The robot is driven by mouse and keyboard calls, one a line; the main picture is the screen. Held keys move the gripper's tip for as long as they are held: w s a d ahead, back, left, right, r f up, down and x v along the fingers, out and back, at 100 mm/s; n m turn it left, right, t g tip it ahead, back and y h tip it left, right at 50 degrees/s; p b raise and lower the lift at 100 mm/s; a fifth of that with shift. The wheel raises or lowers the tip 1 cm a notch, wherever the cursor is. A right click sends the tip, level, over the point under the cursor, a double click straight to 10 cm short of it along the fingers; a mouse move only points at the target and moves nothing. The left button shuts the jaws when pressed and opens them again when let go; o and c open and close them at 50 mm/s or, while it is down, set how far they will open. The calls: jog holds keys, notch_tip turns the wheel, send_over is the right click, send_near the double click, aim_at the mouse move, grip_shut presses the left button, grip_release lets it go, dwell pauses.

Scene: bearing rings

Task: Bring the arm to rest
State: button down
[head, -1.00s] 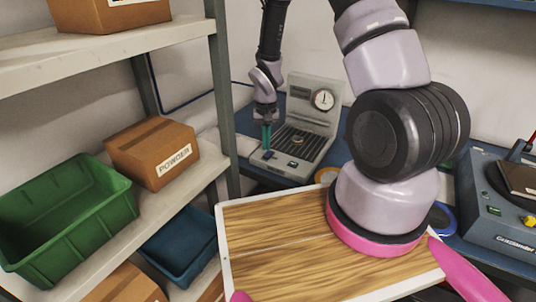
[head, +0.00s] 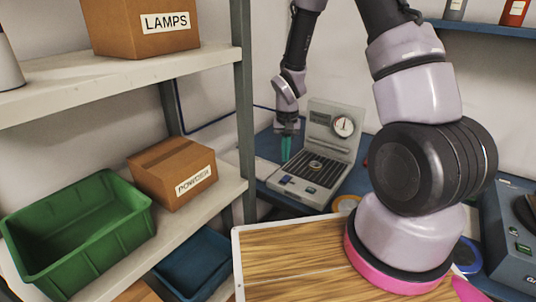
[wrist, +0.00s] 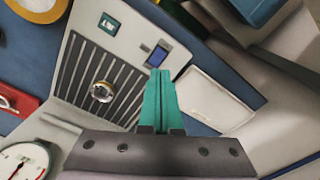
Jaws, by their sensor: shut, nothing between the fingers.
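My gripper (head: 286,150) hangs at the end of my arm with its teal fingers pointing down. The fingers are together and hold nothing; they also show in the wrist view (wrist: 160,102). The machine's upright back carries a round dial gauge (head: 343,126).
A blue bin (head: 193,262) sits lower. A blue machine (head: 512,240) is at the right. A pale flat piece (wrist: 205,98) lies beside the grey machine.

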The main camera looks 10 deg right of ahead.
jog(key=s+d+r+m+t, duration=0.1)
jog(key=s+d+r+t, duration=0.1)
jog(key=r, duration=1)
jog(key=s+d+r+t, duration=0.1)
jog(key=s+d+r, duration=0.1)
jog(key=r, duration=0.9)
jog(key=s+d+r+t+y, duration=0.1)
jog(key=s+r+t, duration=0.3)
jog(key=s+r, duration=1.1)
jog(key=shift+s+d+y, duration=0.2)
jog(key=shift+d+y, duration=0.15)
jog(key=shift+y, duration=0.15)
